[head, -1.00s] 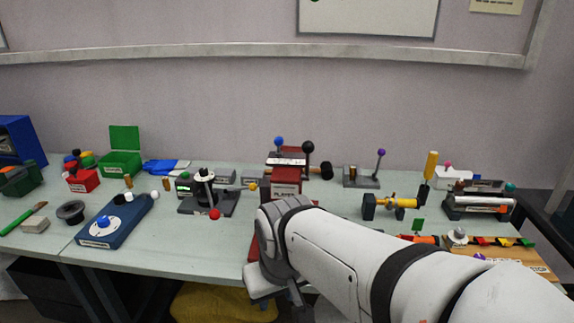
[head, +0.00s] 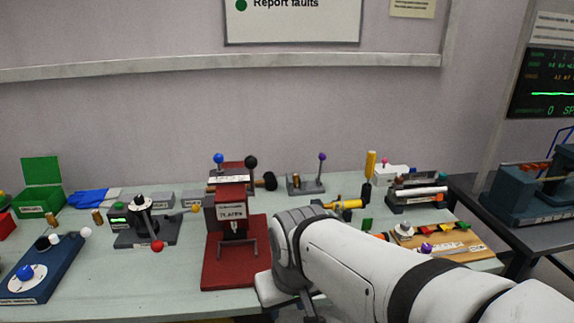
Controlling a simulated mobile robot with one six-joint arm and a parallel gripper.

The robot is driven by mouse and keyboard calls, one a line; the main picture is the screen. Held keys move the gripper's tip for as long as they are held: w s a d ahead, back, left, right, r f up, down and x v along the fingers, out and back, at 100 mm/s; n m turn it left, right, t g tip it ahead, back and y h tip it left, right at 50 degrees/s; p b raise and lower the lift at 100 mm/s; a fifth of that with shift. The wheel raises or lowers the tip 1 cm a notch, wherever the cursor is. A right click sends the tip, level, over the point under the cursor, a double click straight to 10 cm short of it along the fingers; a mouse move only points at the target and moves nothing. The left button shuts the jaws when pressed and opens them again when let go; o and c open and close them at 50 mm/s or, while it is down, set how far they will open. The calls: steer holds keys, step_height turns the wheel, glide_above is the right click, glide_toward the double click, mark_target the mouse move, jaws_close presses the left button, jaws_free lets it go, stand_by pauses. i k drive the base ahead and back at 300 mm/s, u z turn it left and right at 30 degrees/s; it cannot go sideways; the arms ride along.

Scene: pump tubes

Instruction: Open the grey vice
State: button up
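A dark grey device with two raised blocks and a pale bar across it (head: 415,198) stands at the right end of the bench; it looks most like the grey vice, but its label is too small to read. Whether its jaws are open or shut cannot be told. My gripper (head: 303,303) is at the bottom middle of the head view, to the left of and nearer than that device, in front of the bench edge. Its fingers are mostly hidden or out of the picture, and nothing is seen held.
A red press (head: 232,211) with blue and black knobs stands left of my arm. A yellow-handled tool (head: 345,204) and a wooden board with coloured tabs (head: 468,247) lie near my arm. A blue-grey machine (head: 530,190) stands on a separate dark table at the right.

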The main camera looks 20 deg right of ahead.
mark_target(322, 157)
steer(key=z, duration=0.75)
steer(key=k, duration=1.35)
steer(key=z, duration=0.4)
steer(key=i, duration=1.95)
steer(key=u, duration=0.7)
